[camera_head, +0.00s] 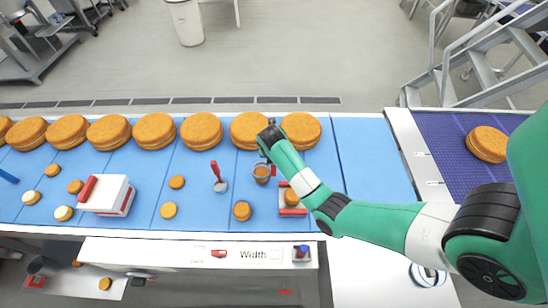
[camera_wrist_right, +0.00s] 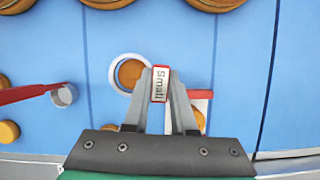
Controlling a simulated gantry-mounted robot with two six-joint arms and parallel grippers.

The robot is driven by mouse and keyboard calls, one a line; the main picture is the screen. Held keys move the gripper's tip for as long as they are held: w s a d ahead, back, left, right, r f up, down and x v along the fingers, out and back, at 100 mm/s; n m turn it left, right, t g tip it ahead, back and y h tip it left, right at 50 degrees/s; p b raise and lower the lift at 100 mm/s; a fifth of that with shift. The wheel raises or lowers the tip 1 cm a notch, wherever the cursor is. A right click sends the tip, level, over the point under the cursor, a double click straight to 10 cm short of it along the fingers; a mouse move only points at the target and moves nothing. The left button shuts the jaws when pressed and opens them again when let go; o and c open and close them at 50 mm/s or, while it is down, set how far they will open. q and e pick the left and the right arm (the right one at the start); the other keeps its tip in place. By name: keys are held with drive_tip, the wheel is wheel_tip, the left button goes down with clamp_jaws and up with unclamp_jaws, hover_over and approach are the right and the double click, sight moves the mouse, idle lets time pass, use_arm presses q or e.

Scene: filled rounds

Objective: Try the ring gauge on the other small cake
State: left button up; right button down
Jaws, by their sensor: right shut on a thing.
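My right gripper (camera_wrist_right: 160,85) is shut on the red-edged handle tag marked "Small" of the ring gauge (camera_wrist_right: 116,80). The white ring frames a small brown cake (camera_wrist_right: 130,73); I cannot tell whether it rests around the cake or hangs above it. In the head view the same cake (camera_head: 262,171) shows within the ring, below my right gripper (camera_head: 264,156). Another small cake (camera_head: 291,197) sits at a white and red holder (camera_head: 293,211), partly hidden by the gripper in the right wrist view. My left gripper is not in view.
Large filled cakes (camera_head: 201,131) line the table's back. A red-handled round tool (camera_head: 219,185) stands left of the gauge. Several small cakes (camera_head: 242,211) and a white box with a red handle (camera_head: 107,196) lie farther left. One large cake (camera_head: 487,144) is on the purple surface at right.

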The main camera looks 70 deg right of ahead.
sight(273, 172)
drive_tip(key=shift+f+b, duration=2.55)
drive_tip(key=shift+f, duration=0.1)
idle(0.9)
